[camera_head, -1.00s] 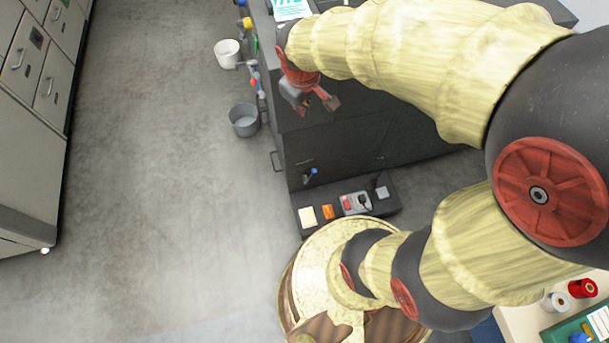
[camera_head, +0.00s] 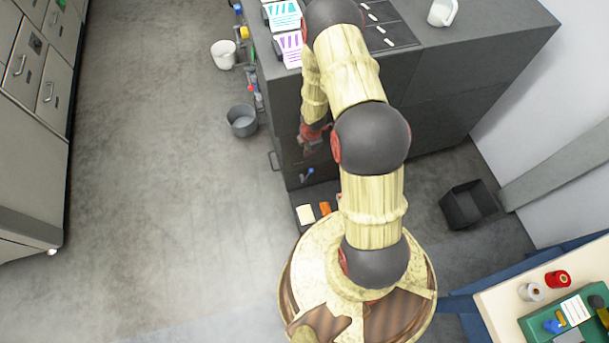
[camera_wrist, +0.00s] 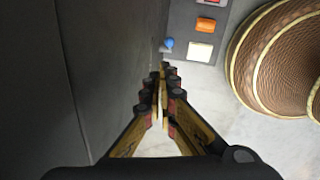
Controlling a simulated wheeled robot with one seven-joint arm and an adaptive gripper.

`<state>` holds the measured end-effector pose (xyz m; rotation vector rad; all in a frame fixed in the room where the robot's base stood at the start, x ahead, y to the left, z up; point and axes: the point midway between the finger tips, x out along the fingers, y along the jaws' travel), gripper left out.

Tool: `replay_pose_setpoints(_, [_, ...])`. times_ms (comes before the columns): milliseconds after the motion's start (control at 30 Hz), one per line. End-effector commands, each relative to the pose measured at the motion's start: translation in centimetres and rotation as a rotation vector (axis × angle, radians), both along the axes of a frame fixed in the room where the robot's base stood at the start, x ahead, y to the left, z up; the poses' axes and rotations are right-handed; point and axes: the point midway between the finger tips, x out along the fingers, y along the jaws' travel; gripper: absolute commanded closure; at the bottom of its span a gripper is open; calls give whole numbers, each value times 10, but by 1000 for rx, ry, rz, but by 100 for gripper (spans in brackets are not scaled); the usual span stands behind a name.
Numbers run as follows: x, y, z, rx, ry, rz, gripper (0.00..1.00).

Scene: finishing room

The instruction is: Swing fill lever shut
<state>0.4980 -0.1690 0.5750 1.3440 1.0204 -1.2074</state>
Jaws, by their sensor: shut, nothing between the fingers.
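A small blue-tipped lever (camera_head: 307,174) sticks out low on the front of the dark cabinet (camera_head: 290,110); it is probably the fill lever, but no label is readable. In the wrist view the blue tip (camera_wrist: 168,43) shows just beyond my fingertips. My gripper (camera_head: 309,149) is in front of the cabinet, above the lever in the head view. In the wrist view my gripper (camera_wrist: 163,70) has its fingers together and empty. I cannot tell whether the fingertips touch the lever. The lever's base is partly hidden.
A low ledge with an orange switch (camera_wrist: 206,24) and a pale square (camera_wrist: 200,51) lies beyond the lever. A grey bucket (camera_head: 242,121) and a white bucket (camera_head: 225,54) stand left of the cabinet. The floor further left is clear. A black bin (camera_head: 468,205) stands right.

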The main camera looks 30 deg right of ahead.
Motion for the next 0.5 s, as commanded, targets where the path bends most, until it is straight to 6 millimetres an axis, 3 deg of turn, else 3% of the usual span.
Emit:
replay_pose_setpoints(33, [-7,6,-21,19,2,68,100])
replay_pose_setpoints(200, [-22,26,-74,72,-31,287,100])
replay_pose_setpoints(500, [-33,44,-111,109,-63,422,100])
